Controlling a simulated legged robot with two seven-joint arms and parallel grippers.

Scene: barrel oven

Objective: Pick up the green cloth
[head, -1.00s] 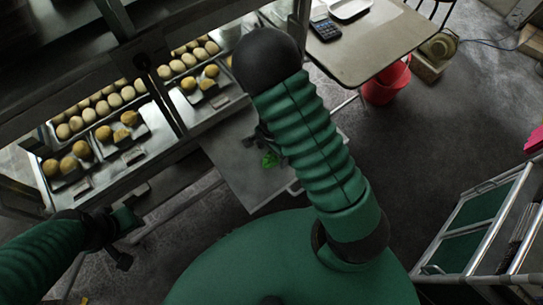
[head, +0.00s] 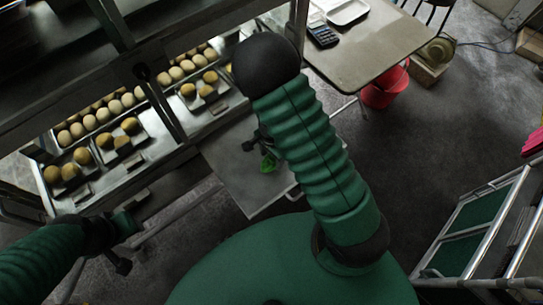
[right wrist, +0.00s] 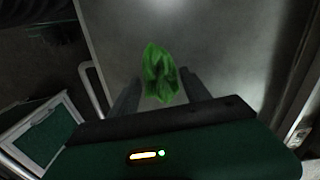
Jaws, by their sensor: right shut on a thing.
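The green cloth (head: 268,164) is a small crumpled piece over the grey metal shelf (head: 245,190) in front of the oven. In the right wrist view the cloth (right wrist: 160,74) sits between the two dark fingers of my right gripper (right wrist: 160,88), which is shut on it. I cannot tell whether the cloth still touches the shelf. In the head view my right gripper (head: 260,150) is partly hidden by my right arm. My left gripper (head: 124,244) is at the lower left, away from the cloth; its jaw opening is unclear.
Several dough balls and rolls on trays (head: 103,118) sit in the oven at the left. A table (head: 385,50) with a calculator (head: 322,36) stands at the upper right, beside a red bucket (head: 384,90). A metal-framed cart (head: 470,235) stands at the lower right.

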